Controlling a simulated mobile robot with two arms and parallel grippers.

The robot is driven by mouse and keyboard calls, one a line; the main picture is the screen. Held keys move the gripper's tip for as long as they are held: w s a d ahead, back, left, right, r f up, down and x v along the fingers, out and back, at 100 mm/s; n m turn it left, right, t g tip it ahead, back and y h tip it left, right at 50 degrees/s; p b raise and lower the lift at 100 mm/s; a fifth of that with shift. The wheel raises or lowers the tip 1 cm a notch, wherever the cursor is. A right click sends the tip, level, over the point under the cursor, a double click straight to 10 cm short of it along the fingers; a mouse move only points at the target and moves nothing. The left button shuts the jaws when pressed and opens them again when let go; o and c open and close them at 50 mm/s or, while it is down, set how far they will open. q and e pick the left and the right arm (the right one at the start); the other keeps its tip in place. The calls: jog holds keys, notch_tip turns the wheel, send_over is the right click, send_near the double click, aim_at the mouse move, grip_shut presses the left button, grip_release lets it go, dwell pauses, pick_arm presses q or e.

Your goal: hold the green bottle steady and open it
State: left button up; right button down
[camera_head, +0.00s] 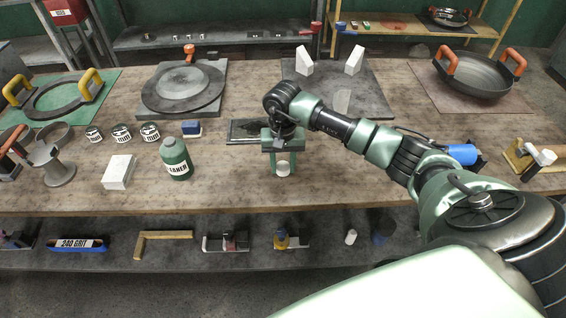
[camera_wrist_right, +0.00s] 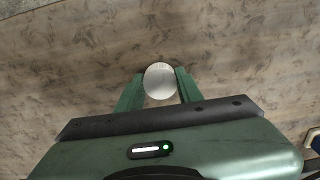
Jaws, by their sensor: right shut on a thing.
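The green bottle (camera_head: 177,160), with a white label reading in part "EANER", stands upright on the table left of the middle. My right gripper (camera_head: 283,162) points down over the table, well to the right of the bottle and apart from it. Its green fingers are shut on a small white round piece (camera_head: 283,170), which looks like a cap. The right wrist view shows the white piece (camera_wrist_right: 160,81) between the two fingers (camera_wrist_right: 158,90). The bottle is not in that view. My left gripper is not in view.
A white block (camera_head: 118,172), several small labelled tins (camera_head: 122,134) and a blue block (camera_head: 191,128) stand near the bottle. A dark flat plate (camera_head: 245,131) lies behind my right gripper. The table front between bottle and gripper is clear. A lower shelf (camera_head: 330,258) holds tools.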

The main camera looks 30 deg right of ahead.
jog(key=shift+f+b, duration=0.2)
jog(key=shift+b, duration=0.1)
jog(key=c, duration=0.9)
grip_release()
jog(key=shift+r, duration=0.1)
